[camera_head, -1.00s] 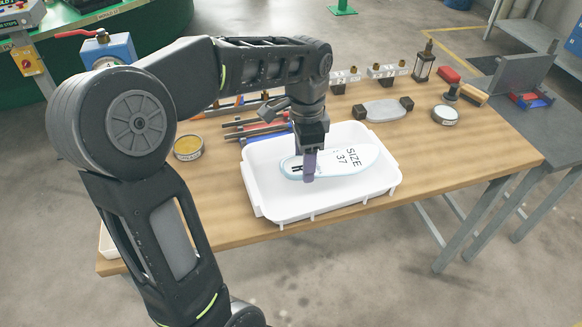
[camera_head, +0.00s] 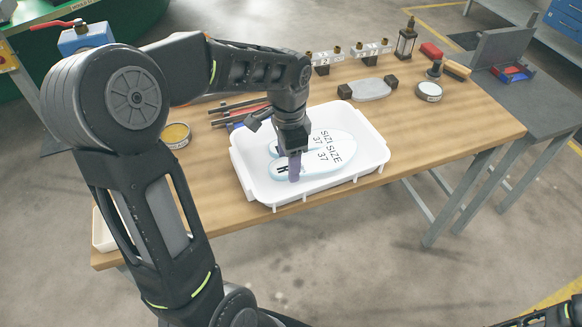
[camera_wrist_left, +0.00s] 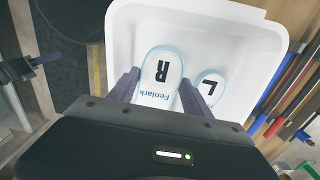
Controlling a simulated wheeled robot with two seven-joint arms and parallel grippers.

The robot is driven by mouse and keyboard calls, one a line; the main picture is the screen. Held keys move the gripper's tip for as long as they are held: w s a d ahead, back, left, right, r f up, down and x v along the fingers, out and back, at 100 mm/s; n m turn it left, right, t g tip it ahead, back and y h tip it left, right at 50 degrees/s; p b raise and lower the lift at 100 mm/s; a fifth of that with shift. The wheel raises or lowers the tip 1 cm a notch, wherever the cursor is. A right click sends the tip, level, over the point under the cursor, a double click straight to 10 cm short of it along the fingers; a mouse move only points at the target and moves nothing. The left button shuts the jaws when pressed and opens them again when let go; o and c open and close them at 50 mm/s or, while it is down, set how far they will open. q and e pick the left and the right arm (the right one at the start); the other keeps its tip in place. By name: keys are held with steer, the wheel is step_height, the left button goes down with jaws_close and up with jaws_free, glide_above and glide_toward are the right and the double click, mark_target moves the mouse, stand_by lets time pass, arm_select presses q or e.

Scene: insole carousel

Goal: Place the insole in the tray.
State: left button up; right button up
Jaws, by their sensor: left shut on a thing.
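My left gripper (camera_head: 294,176) is shut on a white insole (camera_head: 312,166) with blue edges, over the white tray (camera_head: 377,160). This insole reads "SIZE 37" in the head view. I cannot tell whether the held insole touches the tray floor.
Coloured rod-like tools (camera_head: 238,107) lie behind the tray's left end. A round yellow tin (camera_head: 177,134) stands left of the tray. A grey oval plate (camera_head: 368,91) between dark blocks and a round tin (camera_head: 429,91) stand behind. The wooden tabletop (camera_head: 460,130) is clear at right.

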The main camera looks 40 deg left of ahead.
arm_select(q)
steer(key=shift+f, duration=0.25)
steer(key=shift+f, duration=1.9)
steer(key=shift+f, duration=0.1)
steer(key=o, duration=1.3)
steer(key=shift+o, duration=0.2)
step_height(320, 180, up, 12)
